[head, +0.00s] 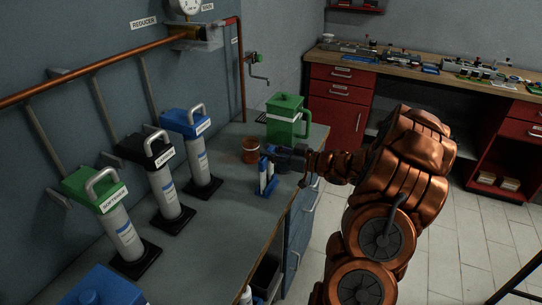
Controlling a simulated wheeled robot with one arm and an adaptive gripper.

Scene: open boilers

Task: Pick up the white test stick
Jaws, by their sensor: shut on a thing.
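A small blue holder (262,190) stands on the grey counter, near its right edge. At least one white test stick (268,178) shows upright in it, small in the picture. My gripper (269,154) comes in from the right, directly over the holder, with its jaws shut at the top of the white stick. The fingers hide the stick's upper end. I cannot tell whether the stick is clear of the holder.
A green jug (286,119) stands close behind my gripper, and an orange-brown cup (250,151) is just left of it. Several white cylinders, including the green-topped softener (118,226), line the wall. A red-drawer workbench (340,94) stands at the back.

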